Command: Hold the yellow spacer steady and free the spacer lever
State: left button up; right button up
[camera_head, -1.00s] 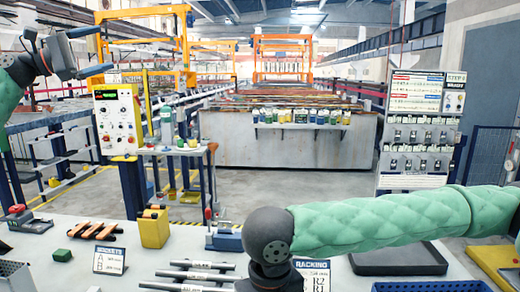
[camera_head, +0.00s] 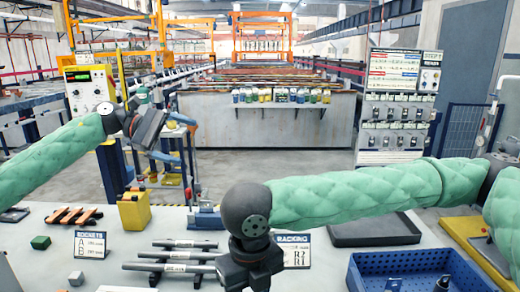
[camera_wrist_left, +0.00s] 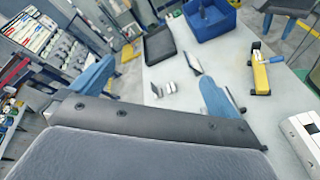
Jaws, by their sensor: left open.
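Dark bars (camera_head: 165,267) lie near my right gripper. A black tray (camera_head: 374,233) and a blue crate (camera_head: 420,258) are at the right.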

pick_arm(q)
jog(key=s+d+f+g+y, duration=0.2)
jog(key=s+f, duration=0.3)
jog(key=f, duration=0.4)
jog(key=s+d+f+m+g+y, duration=0.1)
jog(key=s+d+f+g+y, duration=0.1)
jog(key=s+f, duration=0.4)
jog(key=s+d+f+m+g+y, duration=0.1)
jog(key=s+d+f+g, duration=0.3)
jog(key=f, duration=0.9)
jog(key=shift+s+d+f+g+y, duration=0.2)
jog(key=shift+s+g+y, duration=0.15)
jog(key=shift+s, duration=0.25)
jog(key=shift+s+d+f+g+y, duration=0.15)
jog(key=shift+s+g+y, duration=0.2)
jog(key=shift+s, duration=0.25)
jog(key=shift+x, duration=5)
jog(key=c, duration=1.1)
grip_shut()
